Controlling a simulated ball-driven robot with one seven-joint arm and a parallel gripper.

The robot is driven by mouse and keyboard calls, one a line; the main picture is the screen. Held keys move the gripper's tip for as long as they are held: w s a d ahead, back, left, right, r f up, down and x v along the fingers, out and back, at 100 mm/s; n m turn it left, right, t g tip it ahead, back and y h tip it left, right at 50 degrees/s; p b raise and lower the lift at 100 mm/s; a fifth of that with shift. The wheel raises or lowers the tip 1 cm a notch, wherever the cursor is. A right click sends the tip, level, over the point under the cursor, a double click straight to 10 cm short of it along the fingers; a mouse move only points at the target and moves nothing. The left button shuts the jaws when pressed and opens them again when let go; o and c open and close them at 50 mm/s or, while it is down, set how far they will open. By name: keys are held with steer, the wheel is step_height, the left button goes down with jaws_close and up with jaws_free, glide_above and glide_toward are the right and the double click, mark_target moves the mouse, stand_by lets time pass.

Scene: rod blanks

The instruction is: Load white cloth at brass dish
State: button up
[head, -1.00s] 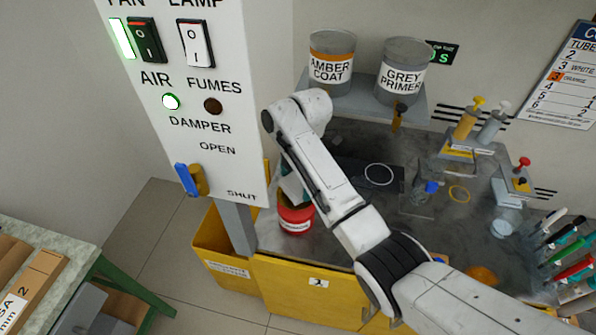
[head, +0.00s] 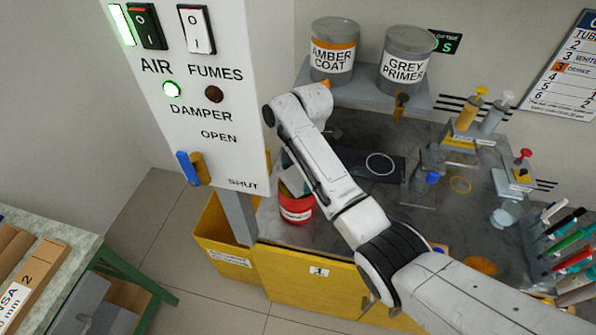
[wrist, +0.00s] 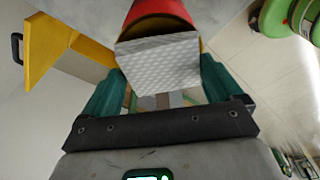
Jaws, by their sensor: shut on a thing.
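A white quilted cloth (wrist: 160,62) is held between the teal fingers of my gripper (wrist: 160,84) in the wrist view. A red can (wrist: 158,15) is right behind the cloth; I cannot tell whether they touch. In the head view my gripper (head: 288,172) is mostly hidden by my arm, just above the red can (head: 296,208) at the bench's left end. A yellow-brass dispenser (head: 469,112) stands at the back right beside a grey one. An orange round patch (head: 482,266) lies at the front right. I cannot tell which is the brass dish.
A control panel (head: 205,110) hangs close to my gripper's left. A yellow bin (head: 215,235) stands below it. Paint tins (head: 410,55) sit on a back shelf. A red-topped dispenser (head: 520,175) and several coloured-handled tools (head: 565,240) are at the right.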

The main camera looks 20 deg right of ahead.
mark_target(298, 176)
steer(key=shift+f+b, duration=0.55)
steer(key=shift+f, duration=0.65)
stand_by(2.1)
steer(key=shift+r+p, duration=0.6)
steer(key=shift+r, duration=2.95)
